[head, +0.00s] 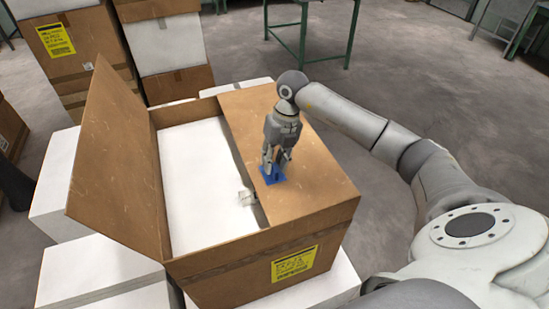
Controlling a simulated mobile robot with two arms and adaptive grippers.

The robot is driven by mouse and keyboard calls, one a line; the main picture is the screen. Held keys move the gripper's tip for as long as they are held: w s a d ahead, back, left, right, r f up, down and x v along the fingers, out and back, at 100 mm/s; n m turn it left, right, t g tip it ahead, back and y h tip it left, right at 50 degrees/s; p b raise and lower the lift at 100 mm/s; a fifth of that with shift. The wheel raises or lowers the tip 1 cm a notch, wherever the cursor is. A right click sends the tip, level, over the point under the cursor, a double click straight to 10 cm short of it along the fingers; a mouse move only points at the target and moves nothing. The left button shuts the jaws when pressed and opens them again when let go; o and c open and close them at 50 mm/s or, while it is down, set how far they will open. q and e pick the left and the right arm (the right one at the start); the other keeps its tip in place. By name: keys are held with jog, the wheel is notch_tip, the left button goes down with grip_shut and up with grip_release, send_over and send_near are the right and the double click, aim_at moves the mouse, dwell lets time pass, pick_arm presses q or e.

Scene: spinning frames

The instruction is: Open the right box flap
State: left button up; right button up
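An open cardboard box (210,268) stands in the middle of the head view. Its right flap (315,185) lies flat over the right part of the opening. Its left flap (118,165) stands up and leans outward to the left. My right gripper (273,172) points down at the right flap, near the flap's inner edge. A small flat blue piece (270,179) shows at its fingertips, against the flap. Whether the fingers are open or shut, and whether they touch the flap, I cannot tell. My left gripper is not in view.
White contents (200,180) show inside the box's opening. A small pale scrap (247,197) is at the flap's inner edge. White boxes (95,270) surround the base, and stacked cartons (160,45) stand behind.

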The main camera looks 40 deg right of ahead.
jog(key=shift+c, duration=0.5)
grip_shut()
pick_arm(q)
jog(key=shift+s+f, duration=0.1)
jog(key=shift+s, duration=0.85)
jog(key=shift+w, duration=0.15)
pick_arm(e)
jog(key=shift+r, duration=0.2)
